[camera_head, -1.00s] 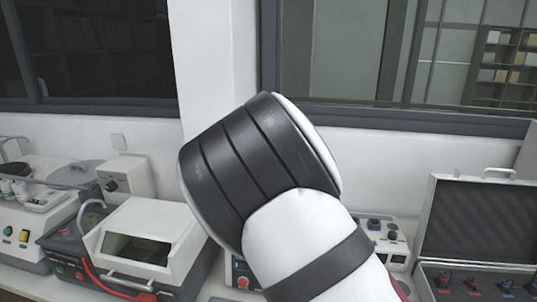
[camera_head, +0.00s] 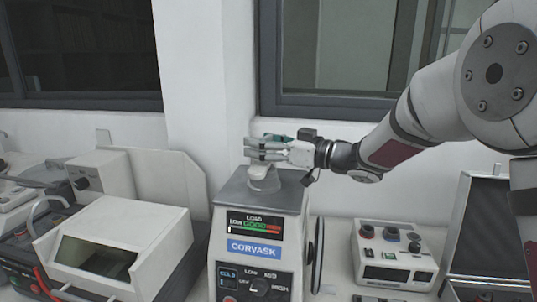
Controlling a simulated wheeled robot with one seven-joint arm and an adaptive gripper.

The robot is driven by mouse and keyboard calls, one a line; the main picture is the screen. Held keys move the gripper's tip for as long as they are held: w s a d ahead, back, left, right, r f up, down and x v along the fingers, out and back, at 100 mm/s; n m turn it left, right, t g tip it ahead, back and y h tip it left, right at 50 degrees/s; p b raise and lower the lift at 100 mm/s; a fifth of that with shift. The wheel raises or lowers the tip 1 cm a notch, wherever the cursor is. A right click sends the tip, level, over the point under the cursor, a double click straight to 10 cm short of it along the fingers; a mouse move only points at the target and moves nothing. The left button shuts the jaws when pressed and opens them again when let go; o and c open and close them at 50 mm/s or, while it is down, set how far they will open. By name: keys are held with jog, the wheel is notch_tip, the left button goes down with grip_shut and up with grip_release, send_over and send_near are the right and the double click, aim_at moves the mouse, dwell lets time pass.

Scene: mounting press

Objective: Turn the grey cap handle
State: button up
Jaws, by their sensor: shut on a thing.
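The mounting press (camera_head: 262,225) stands in the middle of the head view, with a dark grey top, a small load display and a blue CORVASK label. The light grey cap (camera_head: 263,183) sits on its top. My gripper (camera_head: 258,152) reaches in level from the right, just over the cap, with its fingers pointing left. It is shut on the upper part of the cap, the grey cap handle (camera_head: 261,171). The fingers cover much of the handle, so its exact turn angle is hard to tell.
A white machine with a dark window (camera_head: 105,245) stands to the left of the press. A white control box with knobs (camera_head: 395,255) and an open dark case (camera_head: 480,235) are to the right. A wall and dark-framed windows are behind.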

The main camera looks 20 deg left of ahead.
jog(key=n+g+b, duration=0.1)
jog(key=g, duration=0.1)
jog(key=n+g+b, duration=0.1)
jog(key=g+b, duration=0.1)
jog(key=n+g+b, duration=0.1)
jog(key=shift+w+f+n+g+y+b, duration=0.25)
jog(key=shift+f+n+g+y+b, duration=0.05)
jog(key=shift+f+n+g+b, duration=0.1)
jog(key=n+g+b, duration=0.1)
jog(key=g+b, duration=0.1)
jog(key=n+g+h+b, duration=0.1)
jog(key=n+g+b, duration=0.1)
jog(key=g, duration=0.1)
jog(key=shift+n+g, duration=0.3)
jog(key=n+g+h+b, duration=0.1)
jog(key=n+g+b, duration=0.1)
jog(key=n+g+h+b, duration=0.2)
jog(key=g, duration=0.1)
jog(key=shift+s+r+h, duration=0.1)
jog(key=shift+s+h, duration=0.1)
jog(key=shift+h, duration=0.1)
jog(key=shift+s+r+n+g+h+b, duration=0.1)
jog(key=shift+n+g+h+b, duration=0.25)
jog(key=shift+n+g+h, duration=0.25)
jog(key=o, duration=1.2)
jog(key=shift+r, duration=0.1)
jog(key=shift+r+m+y, duration=0.1)
jog(key=shift+m+y, duration=0.2)
